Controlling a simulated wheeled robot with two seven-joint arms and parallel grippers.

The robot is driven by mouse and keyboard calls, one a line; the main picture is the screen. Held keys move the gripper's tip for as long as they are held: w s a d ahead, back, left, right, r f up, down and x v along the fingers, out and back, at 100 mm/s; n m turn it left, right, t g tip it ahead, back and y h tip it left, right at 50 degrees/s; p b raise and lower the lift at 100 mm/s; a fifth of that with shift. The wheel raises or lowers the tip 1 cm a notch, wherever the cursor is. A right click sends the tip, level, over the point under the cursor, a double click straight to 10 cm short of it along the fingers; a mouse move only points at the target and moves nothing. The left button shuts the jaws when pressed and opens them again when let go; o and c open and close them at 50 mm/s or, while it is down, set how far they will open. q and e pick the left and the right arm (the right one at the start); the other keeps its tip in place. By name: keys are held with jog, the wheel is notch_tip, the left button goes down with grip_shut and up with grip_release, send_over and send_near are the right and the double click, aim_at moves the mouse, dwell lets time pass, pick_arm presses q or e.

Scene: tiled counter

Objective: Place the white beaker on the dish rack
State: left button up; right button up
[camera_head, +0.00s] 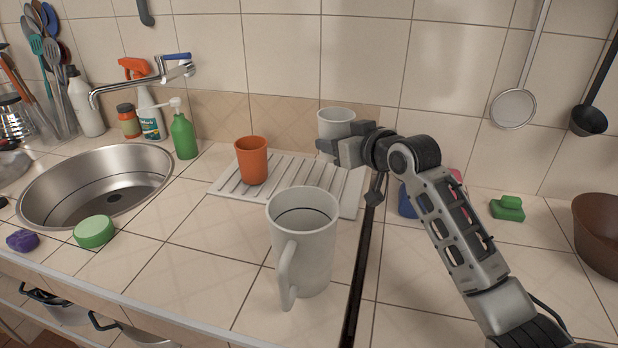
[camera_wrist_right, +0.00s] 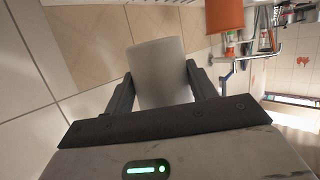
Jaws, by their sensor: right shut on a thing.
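The white beaker (camera_head: 336,121) is at the back right of the dish rack (camera_head: 213,190), near the tiled wall. My right gripper (camera_head: 340,150) is shut on it; in the right wrist view the beaker (camera_wrist_right: 162,72) sits between the two fingers. In the head view the gripper covers the beaker's lower part, so I cannot tell whether it touches the rack. The rack is a white ribbed tray lying on the counter. My left gripper is not in view.
An orange cup (camera_head: 252,160) stands on the rack's left part. A large white mug (camera_head: 312,245) stands in front of the rack. The sink (camera_head: 60,180), a green soap bottle (camera_head: 184,135) and a green sponge (camera_head: 94,231) are to the left. A brown bowl (camera_head: 597,230) is far right.

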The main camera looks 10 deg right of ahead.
notch_tip(320, 180, down, 8)
jog(key=shift+f, duration=0.25)
jog(key=shift+f, duration=0.1)
jog(key=o, duration=1.2)
jog(key=shift+o, duration=0.2)
jog(key=shift+r, duration=0.2)
jog(key=v, duration=1.2)
jog(key=shift+d+f, duration=0.1)
jog(key=shift+f, duration=0.05)
